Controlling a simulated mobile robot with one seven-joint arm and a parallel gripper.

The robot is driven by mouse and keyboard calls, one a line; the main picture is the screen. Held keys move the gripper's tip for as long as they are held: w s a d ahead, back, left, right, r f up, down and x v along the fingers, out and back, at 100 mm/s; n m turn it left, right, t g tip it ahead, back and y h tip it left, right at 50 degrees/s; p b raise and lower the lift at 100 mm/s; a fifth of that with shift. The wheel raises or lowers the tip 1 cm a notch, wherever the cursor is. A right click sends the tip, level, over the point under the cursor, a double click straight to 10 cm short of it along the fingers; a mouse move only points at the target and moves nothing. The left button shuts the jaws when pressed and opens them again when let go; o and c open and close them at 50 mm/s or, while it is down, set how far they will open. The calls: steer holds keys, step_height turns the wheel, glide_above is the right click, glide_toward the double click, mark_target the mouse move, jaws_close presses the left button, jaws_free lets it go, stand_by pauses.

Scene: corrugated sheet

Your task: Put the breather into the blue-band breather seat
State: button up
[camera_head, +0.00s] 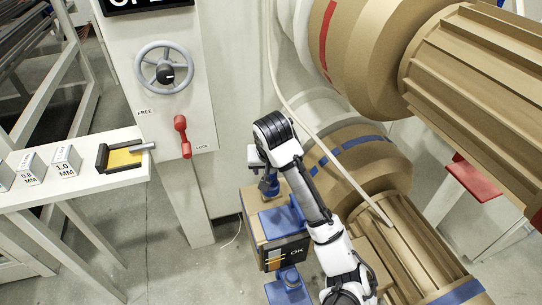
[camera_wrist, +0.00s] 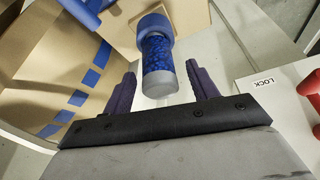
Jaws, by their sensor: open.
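The breather (camera_wrist: 157,58) shows in the wrist view as a clear cylinder of blue beads with a blue collar and a pale grey end. My gripper (camera_wrist: 160,72) is open, with one dark finger on each side of the grey end. Gaps show between fingers and breather, and nothing is held. In the head view my gripper (camera_head: 265,165) is over the brown box, and a small blue part (camera_head: 268,185) below it may be the breather. The lower roll (camera_head: 385,165) carries a blue band (camera_head: 345,148). I cannot tell which part is the blue-band seat.
A grey post (camera_head: 160,75) carries a handwheel (camera_head: 167,68) and red lever (camera_head: 182,135). A bench (camera_head: 90,190) at left holds gauge blocks. A red-banded roll (camera_head: 350,45) hangs above right.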

steer(key=p+v, duration=0.2)
steer(key=v, duration=1)
steer(key=shift+s+r+p, duration=0.2)
steer(key=shift+r+p, duration=0.1)
